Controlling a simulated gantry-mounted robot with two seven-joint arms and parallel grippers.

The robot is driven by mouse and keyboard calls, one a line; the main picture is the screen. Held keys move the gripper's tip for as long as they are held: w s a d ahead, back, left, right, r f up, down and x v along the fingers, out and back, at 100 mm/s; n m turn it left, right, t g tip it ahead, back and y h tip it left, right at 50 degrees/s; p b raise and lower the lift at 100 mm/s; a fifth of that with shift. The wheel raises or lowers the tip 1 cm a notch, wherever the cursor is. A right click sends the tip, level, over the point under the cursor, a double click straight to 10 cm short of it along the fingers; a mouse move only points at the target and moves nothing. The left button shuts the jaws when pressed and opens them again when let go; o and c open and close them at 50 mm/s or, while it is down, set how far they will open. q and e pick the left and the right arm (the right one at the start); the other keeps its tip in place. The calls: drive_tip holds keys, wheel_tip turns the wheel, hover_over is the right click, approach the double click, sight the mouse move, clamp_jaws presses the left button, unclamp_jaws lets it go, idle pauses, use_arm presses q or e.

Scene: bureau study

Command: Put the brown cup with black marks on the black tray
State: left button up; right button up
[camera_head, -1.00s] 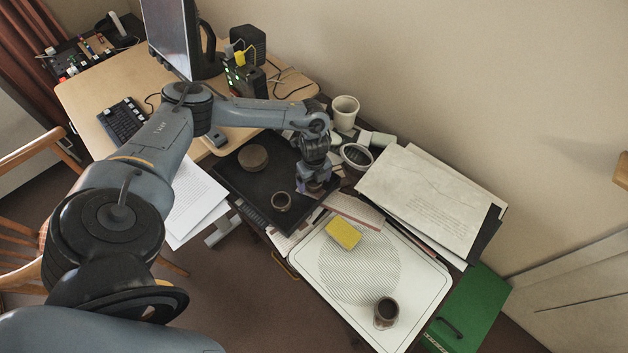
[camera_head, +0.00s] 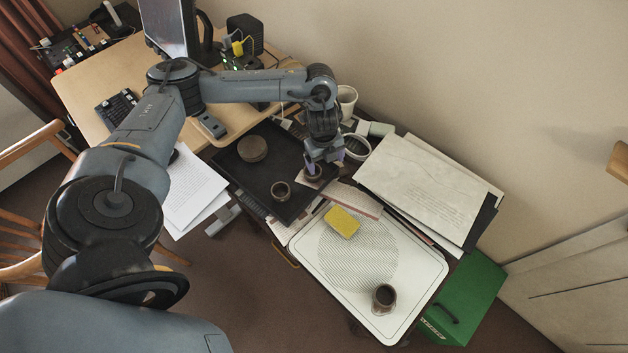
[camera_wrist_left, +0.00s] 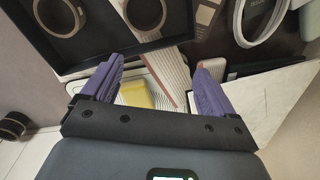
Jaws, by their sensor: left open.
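My left gripper (camera_head: 324,163) is open and empty, pointing down just right of the black tray (camera_head: 239,172). Another brown and dark cup (camera_head: 384,297) stands on the white board (camera_head: 340,290). My right gripper is not in view.
A yellow sponge (camera_head: 342,222) lies on the white board. A white cup (camera_head: 347,99) and a white-rimmed bowl (camera_head: 357,147) stand close behind the gripper. Papers (camera_head: 425,190) are stacked to the right. The front part of the black tray has free room.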

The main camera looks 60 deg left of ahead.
use_arm(q)
drive_tip(key=d+f, duration=0.1)
drive_tip(key=d, duration=0.3)
drive_tip(key=w+d+f+m+t+h, duration=0.1)
drive_tip(key=d, duration=0.3)
drive_tip(key=d+f+t, duration=0.1)
drive_tip(key=d+f, duration=0.1)
drive_tip(key=d, duration=0.3)
drive_tip(key=shift+w+h, duration=0.3)
drive_tip(key=shift+t+h, duration=0.5)
drive_tip(key=shift+t, duration=0.1)
drive_tip(key=d, duration=0.7)
drive_tip(key=shift+d+f, duration=0.1)
drive_tip(key=shift+d, duration=0.15)
drive_tip(key=s+d+r+n+t+h, duration=0.1)
drive_tip(key=d+r+n+t, duration=0.1)
drive_tip(key=d, duration=0.4)
drive_tip(key=s+d+r+n+t, duration=0.1)
drive_tip(key=d+r+n, duration=0.15)
drive_tip(key=d, duration=0.25)
drive_tip(key=s+a+n+g+y, duration=0.1)
drive_tip(key=s+a+n, duration=0.4)
drive_tip(key=s+n, duration=0.1)
drive_tip(key=s+a+n+g+y, duration=0.2)
drive_tip(key=s+a+n, duration=0.3)
drive_tip(key=s+n, duration=0.2)
drive_tip(key=shift+s+a+f+y, duration=0.15)
drive_tip(key=shift+s+a+y, duration=0.2)
drive_tip(key=shift+s, duration=0.8)
